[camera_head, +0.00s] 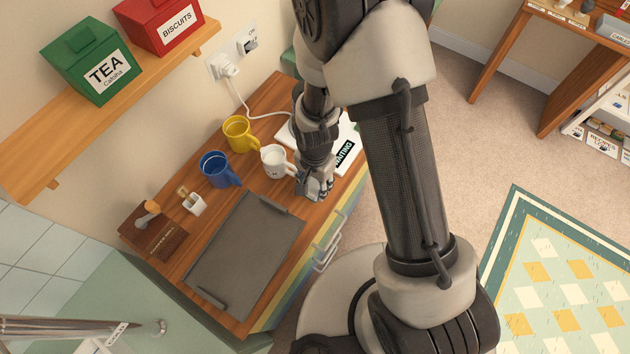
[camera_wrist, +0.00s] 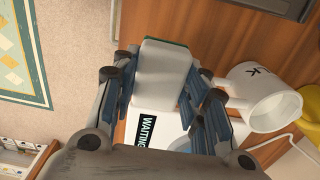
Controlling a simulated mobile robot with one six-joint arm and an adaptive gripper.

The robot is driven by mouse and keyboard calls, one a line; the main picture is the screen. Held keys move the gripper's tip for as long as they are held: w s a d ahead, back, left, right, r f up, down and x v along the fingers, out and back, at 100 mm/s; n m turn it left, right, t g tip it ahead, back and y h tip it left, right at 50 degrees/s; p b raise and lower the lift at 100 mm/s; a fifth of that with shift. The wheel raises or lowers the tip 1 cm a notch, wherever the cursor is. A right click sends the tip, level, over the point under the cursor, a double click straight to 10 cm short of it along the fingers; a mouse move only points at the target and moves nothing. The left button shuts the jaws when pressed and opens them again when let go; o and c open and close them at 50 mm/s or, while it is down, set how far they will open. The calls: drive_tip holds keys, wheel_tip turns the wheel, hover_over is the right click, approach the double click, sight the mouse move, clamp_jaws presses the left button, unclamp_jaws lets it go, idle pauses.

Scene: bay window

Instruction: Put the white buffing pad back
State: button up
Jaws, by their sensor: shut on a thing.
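The white buffing pad (camera_wrist: 166,62), a pale block with a green edge, sits between the fingers of my gripper (camera_wrist: 158,88) in the wrist view. My gripper is shut on it. In the head view my gripper (camera_head: 314,188) is low over the wooden counter, just right of the white mug (camera_head: 274,162). The pad is mostly hidden there by the fingers. I cannot tell whether the pad touches the counter.
A yellow mug (camera_head: 238,134) and a blue mug (camera_head: 216,169) stand left of the white mug. A dark grey tray (camera_head: 245,254) covers the counter's near part. A small white holder (camera_head: 194,204) and a brown wooden block (camera_head: 150,232) stand at the left. A shelf (camera_head: 120,92) overhangs the back.

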drive_tip(key=shift+f+b, duration=1.4)
drive_tip(key=shift+f, duration=0.6)
drive_tip(key=shift+f, duration=0.25)
drive_tip(key=o, duration=1.4)
wheel_tip(320, 180, up, 12)
drive_tip(key=shift+r, duration=0.1)
